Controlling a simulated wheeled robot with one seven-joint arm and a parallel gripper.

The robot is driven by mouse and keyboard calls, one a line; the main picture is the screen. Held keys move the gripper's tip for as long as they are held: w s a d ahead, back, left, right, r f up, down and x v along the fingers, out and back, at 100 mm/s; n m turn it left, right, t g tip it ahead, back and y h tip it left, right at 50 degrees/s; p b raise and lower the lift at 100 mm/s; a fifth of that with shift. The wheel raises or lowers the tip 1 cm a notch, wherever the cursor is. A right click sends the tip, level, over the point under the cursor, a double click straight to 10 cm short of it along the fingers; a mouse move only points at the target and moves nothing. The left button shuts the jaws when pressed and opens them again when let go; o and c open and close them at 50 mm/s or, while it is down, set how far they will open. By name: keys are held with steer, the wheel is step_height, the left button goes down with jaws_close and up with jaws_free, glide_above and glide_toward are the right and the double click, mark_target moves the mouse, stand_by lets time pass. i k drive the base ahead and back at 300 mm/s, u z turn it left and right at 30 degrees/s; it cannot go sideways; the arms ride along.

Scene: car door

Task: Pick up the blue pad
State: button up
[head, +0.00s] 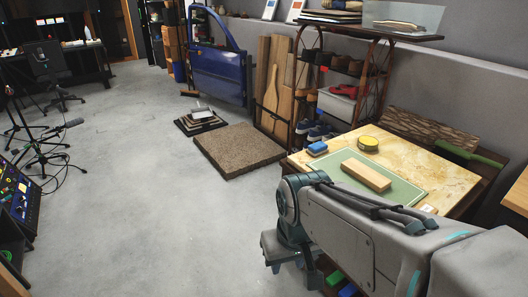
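The blue pad (317,147) is a small blue block with a pale underside. It sits on the far left corner of the wooden-topped table (436,168) at the right of the head view. My gripper (275,268) points down in front of the table's left side, below the tabletop and well apart from the pad. The gripper is small and partly hidden by my arm, so I cannot tell whether its fingers are apart.
A green mat with a wooden block (366,174) and a round yellow tin (368,143) are on the table. A shelf rack (340,70) stands behind. A blue car door (218,70) and a brown slab (238,150) are farther left. The grey floor is open at left centre.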

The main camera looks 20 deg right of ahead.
mark_target(316, 150)
steer(key=u, duration=0.6)
steer(key=i, duration=1.4)
steer(key=z, duration=1.35)
steer(key=i, duration=0.85)
steer(key=z, duration=1)
